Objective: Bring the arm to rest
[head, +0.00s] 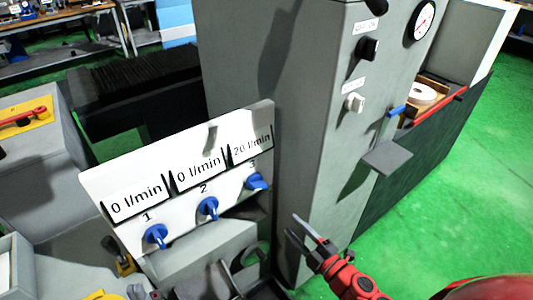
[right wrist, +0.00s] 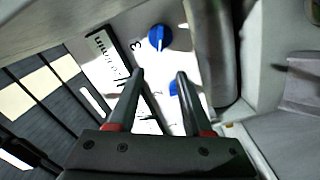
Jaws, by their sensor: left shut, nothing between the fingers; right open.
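My right gripper (head: 293,225) comes in from the lower right of the head view on a red arm. Its two fingers are apart with nothing between them, in front of the grey machine column. In the right wrist view the open fingers (right wrist: 160,75) point towards the white flow panel without visibly holding anything. In the head view the panel (head: 95,180) reads 0, 0 and 20 l/min. Below the readings are blue knob 1 (head: 155,236), knob 2 (head: 208,207) and knob 3 (head: 257,181). Knob 3 also shows in the right wrist view (right wrist: 160,38). My left gripper is not in view.
The grey column (head: 300,150) carries a dark knob (head: 368,48), a light knob (head: 354,102) and a gauge (head: 422,20). A small grey ledge (head: 387,157) sticks out from its right side. Green floor (head: 470,190) is clear at the right. Machine parts crowd the lower left.

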